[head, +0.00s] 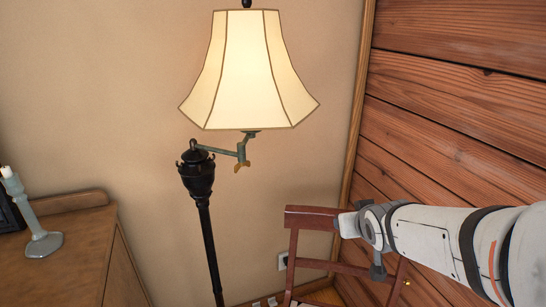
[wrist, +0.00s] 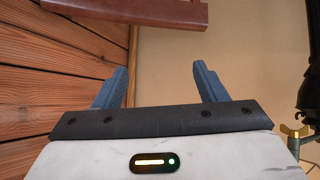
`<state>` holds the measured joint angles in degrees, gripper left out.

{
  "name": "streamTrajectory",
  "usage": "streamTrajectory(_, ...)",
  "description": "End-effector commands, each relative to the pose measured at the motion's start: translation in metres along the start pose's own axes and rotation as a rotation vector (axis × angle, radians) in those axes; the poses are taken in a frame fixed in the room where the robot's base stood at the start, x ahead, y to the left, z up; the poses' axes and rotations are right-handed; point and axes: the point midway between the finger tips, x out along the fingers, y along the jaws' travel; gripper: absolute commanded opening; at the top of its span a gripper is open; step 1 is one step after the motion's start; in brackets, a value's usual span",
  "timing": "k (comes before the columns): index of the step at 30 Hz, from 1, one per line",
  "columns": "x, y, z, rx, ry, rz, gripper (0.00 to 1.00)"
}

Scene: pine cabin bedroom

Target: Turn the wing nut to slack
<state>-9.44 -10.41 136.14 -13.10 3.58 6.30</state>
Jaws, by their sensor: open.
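The wing nut (head: 242,166) is a small brass-coloured piece with wings. It hangs under the joint of the lamp's green-grey swing arm (head: 222,152), just below the lit shade (head: 250,70). The wing nut also shows at the right edge of the wrist view (wrist: 294,132). My gripper (wrist: 157,68) is open and empty, with its two blue-grey fingers spread apart. It is well away from the wing nut. In the head view, the end of my arm is to the right of and below the nut, in front of the chair; the fingers are hard to make out there.
The black lamp post (head: 206,230) stands left of the nut. A reddish wooden chair (head: 312,217) is behind my arm, its rail also in the wrist view (wrist: 140,10). A plank wall (head: 460,100) is at right. A dresser (head: 75,245) with a candlestick (head: 42,240) is at left.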

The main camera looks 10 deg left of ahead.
Motion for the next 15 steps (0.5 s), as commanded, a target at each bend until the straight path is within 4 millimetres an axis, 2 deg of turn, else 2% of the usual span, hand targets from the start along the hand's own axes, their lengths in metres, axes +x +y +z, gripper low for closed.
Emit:
streamTrajectory(1, 0.013, -0.017, -0.021, -0.029, 0.079, -0.038, 0.65)
streamTrajectory(3, 0.025, -0.048, -0.049, -0.064, 0.199, -0.132, 0.65)
streamTrajectory(6, 0.035, -0.093, -0.082, -0.105, 0.363, -0.264, 0.65)
streamTrajectory(9, 0.036, -0.138, -0.104, -0.129, 0.494, -0.405, 0.65)
streamTrajectory(12, 0.030, -0.174, -0.116, -0.141, 0.590, -0.532, 0.65)
streamTrajectory(15, 0.024, -0.199, -0.122, -0.144, 0.652, -0.626, 0.65)
